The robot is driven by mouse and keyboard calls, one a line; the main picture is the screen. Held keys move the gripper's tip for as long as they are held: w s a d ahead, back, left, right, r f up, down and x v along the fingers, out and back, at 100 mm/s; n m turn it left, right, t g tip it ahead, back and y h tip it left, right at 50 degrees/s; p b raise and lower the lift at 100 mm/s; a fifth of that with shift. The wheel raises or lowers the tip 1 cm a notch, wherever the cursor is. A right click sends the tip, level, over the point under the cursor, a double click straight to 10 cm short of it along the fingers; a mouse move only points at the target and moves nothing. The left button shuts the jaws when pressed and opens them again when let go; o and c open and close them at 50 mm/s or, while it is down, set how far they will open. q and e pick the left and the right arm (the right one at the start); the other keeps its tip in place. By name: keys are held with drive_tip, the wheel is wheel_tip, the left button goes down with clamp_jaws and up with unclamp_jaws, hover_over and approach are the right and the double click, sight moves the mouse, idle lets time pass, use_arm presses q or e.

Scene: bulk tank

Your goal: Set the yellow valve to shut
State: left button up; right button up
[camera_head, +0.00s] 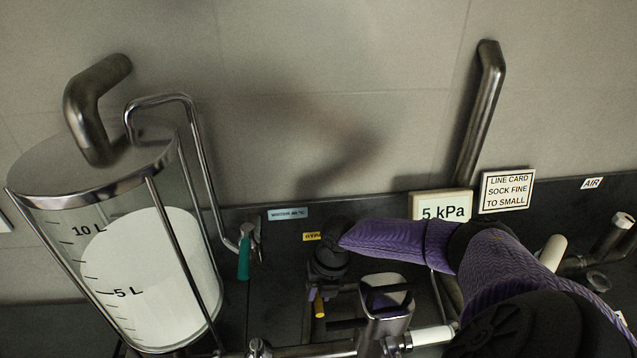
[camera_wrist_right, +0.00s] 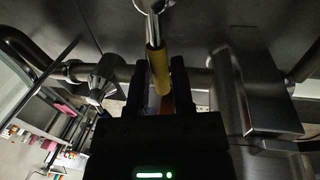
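The yellow valve handle (camera_head: 319,304) hangs roughly downward in the head view, just below my right gripper (camera_head: 326,270). My purple-sleeved right arm reaches in from the right and hides most of the valve body. In the right wrist view the yellow handle (camera_wrist_right: 158,70) comes down on a metal stem between the two black fingers of my right gripper (camera_wrist_right: 160,88). The fingers look apart, with a gap beside the handle; I cannot tell whether either touches it. My left gripper is not in view.
A glass tank (camera_head: 150,270) with level marks stands at the left. A teal-handled valve (camera_head: 244,257) is beside it. A yellow label (camera_head: 312,237) sits behind my gripper. A steel box-like part (camera_head: 386,297) and pipework crowd the right. A 5 kPa sign (camera_head: 443,206) stands behind my arm.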

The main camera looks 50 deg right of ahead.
drive_tip(key=o, duration=0.3)
drive_tip(key=shift+o, duration=0.2)
wheel_tip(320, 180, up, 10)
drive_tip(key=s+d+p, duration=0.1)
drive_tip(key=p, duration=0.1)
drive_tip(key=shift+s+d+f, duration=0.15)
drive_tip(key=shift+d, duration=0.15)
